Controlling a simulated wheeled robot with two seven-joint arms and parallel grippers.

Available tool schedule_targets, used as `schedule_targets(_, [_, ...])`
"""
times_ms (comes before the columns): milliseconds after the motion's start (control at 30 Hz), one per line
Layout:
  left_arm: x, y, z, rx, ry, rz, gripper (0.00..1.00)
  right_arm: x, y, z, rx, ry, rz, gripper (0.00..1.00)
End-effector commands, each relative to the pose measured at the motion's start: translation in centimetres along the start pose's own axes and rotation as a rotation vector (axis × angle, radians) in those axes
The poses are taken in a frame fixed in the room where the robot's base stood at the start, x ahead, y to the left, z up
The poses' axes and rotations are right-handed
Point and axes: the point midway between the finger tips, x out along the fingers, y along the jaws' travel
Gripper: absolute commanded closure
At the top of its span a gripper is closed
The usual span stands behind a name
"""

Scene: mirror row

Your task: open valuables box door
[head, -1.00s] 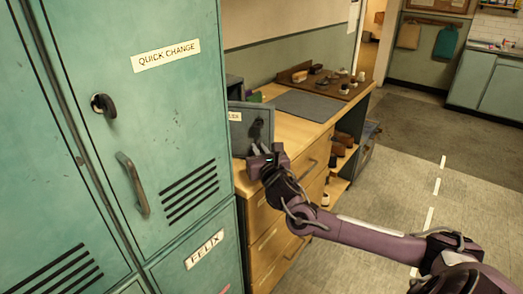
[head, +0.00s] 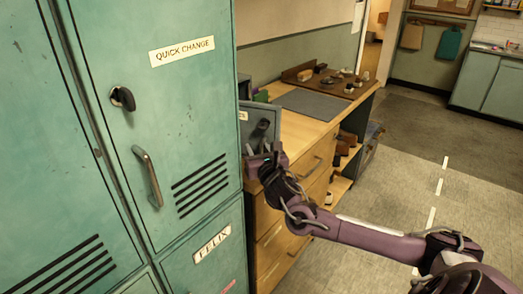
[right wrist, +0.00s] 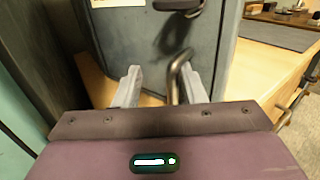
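The valuables box is a small grey box on the wooden counter, partly hidden by the lockers. Its grey door (head: 261,127) bears a dark knob and a pale label. In the right wrist view the door (right wrist: 145,45) fills the upper middle, with a curved metal handle (right wrist: 176,76). I cannot tell whether the door is ajar. My right gripper (head: 262,156) is at the door's lower part. In the right wrist view its two fingers (right wrist: 162,88) are apart, with the handle between them, close to the right finger. Whether they touch is unclear. My left gripper is out of view.
Tall green lockers (head: 150,110) stand close on the left, one with a protruding handle (head: 148,177). The counter (head: 303,128) has drawers below and a grey mat (head: 308,103) on top. A tray of small items lies farther back. The floor at right is clear.

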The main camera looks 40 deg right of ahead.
Motion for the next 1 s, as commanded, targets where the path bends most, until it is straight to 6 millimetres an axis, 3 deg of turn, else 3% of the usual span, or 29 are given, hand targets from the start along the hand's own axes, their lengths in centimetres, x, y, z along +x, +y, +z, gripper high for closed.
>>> schedule_targets(433, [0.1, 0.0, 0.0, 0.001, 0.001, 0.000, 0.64, -0.3, -0.1, 0.5, 0.003, -0.012, 0.000, 0.68])
schedule_targets(800, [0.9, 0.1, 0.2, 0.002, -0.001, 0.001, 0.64, -6.0, 0.1, -0.1, 0.000, -0.003, 0.005, 0.68])
schedule_targets(1000, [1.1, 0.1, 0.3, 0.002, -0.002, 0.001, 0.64, -7.5, 0.1, 0.0, 0.001, -0.002, 0.004, 0.68])
